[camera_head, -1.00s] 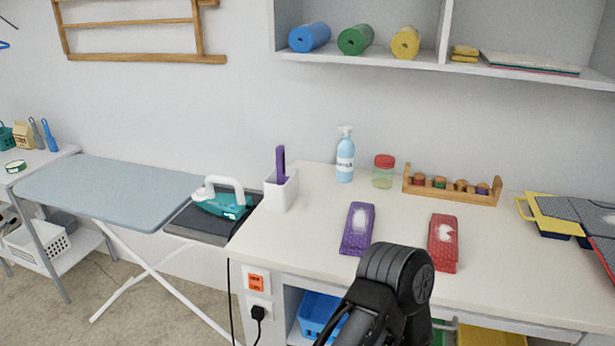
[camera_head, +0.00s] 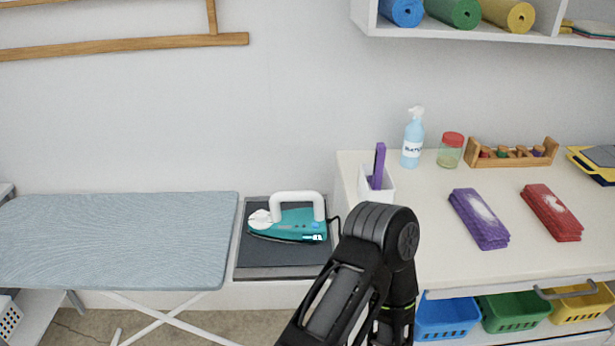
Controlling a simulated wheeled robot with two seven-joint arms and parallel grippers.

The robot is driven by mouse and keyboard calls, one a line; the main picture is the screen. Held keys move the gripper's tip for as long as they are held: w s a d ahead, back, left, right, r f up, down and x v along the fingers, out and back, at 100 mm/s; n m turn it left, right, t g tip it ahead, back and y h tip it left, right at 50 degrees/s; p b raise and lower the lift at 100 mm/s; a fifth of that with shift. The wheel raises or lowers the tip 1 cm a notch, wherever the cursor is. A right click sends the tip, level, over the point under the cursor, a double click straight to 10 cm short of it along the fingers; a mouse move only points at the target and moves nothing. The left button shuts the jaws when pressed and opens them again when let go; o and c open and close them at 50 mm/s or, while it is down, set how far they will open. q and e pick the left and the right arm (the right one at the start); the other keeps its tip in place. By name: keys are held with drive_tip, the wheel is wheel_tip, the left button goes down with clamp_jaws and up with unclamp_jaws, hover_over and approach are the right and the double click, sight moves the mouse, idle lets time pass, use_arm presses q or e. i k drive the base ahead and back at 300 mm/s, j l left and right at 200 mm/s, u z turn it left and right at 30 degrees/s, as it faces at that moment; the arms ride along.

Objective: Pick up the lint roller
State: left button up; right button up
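A purple upright handle (camera_head: 379,163) stands in a white holder (camera_head: 388,191) at the left end of the white counter. It may be the lint roller's handle; its lower end is hidden inside the holder. No other lint roller can be made out. One of my black arms (camera_head: 362,270) rises at the bottom centre, in front of the holder's base and the counter's left edge. Neither gripper shows in the view.
A teal iron (camera_head: 290,222) rests on a dark pad beside the blue ironing board (camera_head: 110,235). A spray bottle (camera_head: 412,140), a jar (camera_head: 450,152), purple cloths (camera_head: 478,220) and red cloths (camera_head: 550,212) are on the counter (camera_head: 440,270). A shelf (camera_head: 470,32) overhangs at right.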

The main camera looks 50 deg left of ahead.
sight(374, 182)
drive_tip(key=k+j, duration=0.2)
drive_tip(key=j, duration=0.15)
drive_tip(key=k+j, duration=0.45)
drive_tip(key=j, duration=0.25)
